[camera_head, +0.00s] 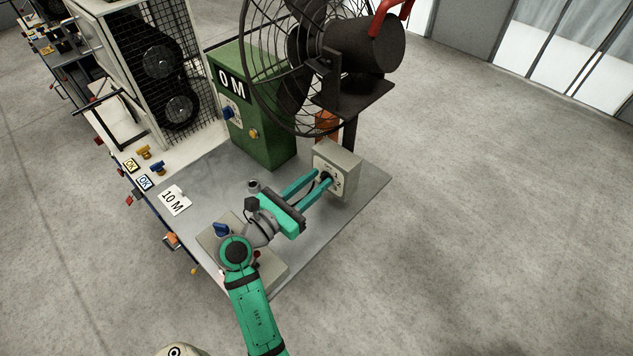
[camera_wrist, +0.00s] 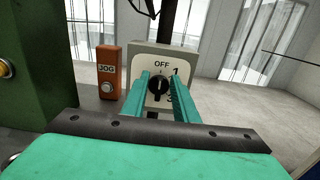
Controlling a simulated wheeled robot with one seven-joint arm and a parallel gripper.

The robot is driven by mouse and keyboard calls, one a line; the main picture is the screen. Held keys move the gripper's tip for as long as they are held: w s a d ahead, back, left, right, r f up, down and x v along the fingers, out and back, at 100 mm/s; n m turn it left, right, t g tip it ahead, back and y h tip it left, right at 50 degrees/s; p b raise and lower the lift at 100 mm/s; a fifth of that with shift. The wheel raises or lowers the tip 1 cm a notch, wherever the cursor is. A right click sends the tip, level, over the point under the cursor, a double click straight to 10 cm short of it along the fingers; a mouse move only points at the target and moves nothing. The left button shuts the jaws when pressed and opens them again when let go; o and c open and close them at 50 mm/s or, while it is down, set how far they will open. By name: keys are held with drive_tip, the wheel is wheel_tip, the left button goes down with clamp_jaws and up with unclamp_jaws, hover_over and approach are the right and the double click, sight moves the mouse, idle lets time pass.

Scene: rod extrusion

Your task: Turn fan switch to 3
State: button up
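The fan switch is a grey box (camera_head: 337,167) with a white dial plate and a black rotary knob. In the wrist view, the switch box (camera_wrist: 137,62) shows OFF at the top, 1 at upper right and 3 at lower right. The black knob (camera_wrist: 159,85) sits in the middle; its setting is not clear. My gripper (camera_head: 325,180) reaches the front of the box. In the wrist view, its teal fingers (camera_wrist: 159,78) stand apart on either side of the knob, very near it; contact cannot be made out. The fan (camera_head: 345,50) stands above the box.
An orange JOG button box (camera_wrist: 109,75) stands left of the switch. A caged machine (camera_head: 165,70) is farther left. The floor right of the bench is clear.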

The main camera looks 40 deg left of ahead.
drive_tip(key=shift+s, duration=0.1)
clamp_jaws()
drive_tip(key=shift+d+m, duration=0.1)
drive_tip(key=shift+m, duration=0.2)
drive_tip(key=m, duration=0.2)
drive_tip(key=shift+w+d+m, duration=0.2)
drive_tip(key=shift+d+m, duration=0.1)
drive_tip(key=m, duration=0.4)
drive_tip(key=shift+d+f+m, duration=0.2)
drive_tip(key=shift+d+m, duration=0.1)
drive_tip(key=shift+d, duration=0.05)
drive_tip(key=m, duration=0.4)
drive_tip(key=shift+s+f, duration=0.25)
drive_tip(key=shift+d+f+m, duration=0.15)
drive_tip(key=shift+f+m, duration=0.05)
drive_tip(key=shift+m, duration=0.9)
